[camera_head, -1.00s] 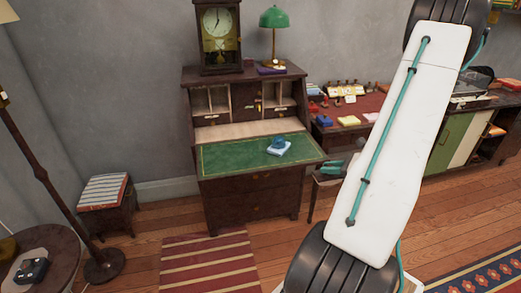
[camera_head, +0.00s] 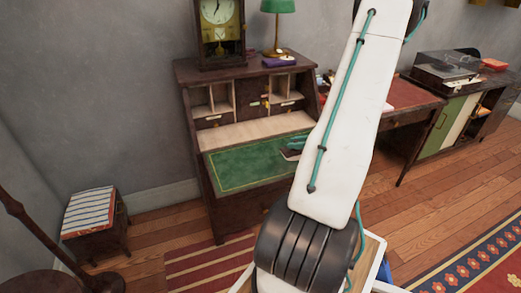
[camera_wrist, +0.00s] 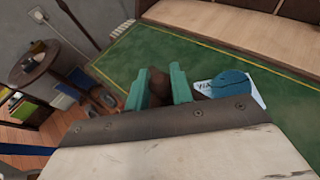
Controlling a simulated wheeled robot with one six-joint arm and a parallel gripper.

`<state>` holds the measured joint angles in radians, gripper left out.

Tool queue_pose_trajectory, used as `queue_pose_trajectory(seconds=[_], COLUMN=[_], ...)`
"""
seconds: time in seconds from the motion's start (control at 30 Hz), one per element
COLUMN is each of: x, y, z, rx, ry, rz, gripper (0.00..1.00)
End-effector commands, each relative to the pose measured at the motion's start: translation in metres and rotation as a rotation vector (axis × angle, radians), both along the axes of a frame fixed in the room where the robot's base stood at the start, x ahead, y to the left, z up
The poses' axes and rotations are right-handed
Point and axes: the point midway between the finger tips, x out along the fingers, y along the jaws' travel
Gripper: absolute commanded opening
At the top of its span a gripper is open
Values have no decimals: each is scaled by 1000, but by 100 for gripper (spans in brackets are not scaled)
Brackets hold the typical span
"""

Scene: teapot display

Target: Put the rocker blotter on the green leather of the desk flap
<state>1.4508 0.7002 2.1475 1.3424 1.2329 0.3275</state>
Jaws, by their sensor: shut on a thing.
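In the wrist view, my gripper (camera_wrist: 161,80) has its two teal fingers shut on a dark brown thing, which I take to be the rocker blotter (camera_wrist: 160,72); only a small part of it shows. It is over the green leather (camera_wrist: 205,62) of the desk flap, and I cannot tell whether it touches. The blotter cannot be made out there.
Pigeonholes (camera_head: 212,97) stand behind the flap. A striped stool (camera_head: 90,212) is at the left. The left part of the leather is clear.

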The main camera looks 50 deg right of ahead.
Motion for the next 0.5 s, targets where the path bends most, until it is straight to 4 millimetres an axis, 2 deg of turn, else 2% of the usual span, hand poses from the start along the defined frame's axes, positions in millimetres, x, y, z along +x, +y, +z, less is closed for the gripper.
queue_pose_trajectory(seconds=[0.17, 0.5], x=[36, 121], y=[18, 69], z=[-4, -12], rx=[0, -11], ry=[0, 7], rz=[6, 9], gripper=[0, 0])
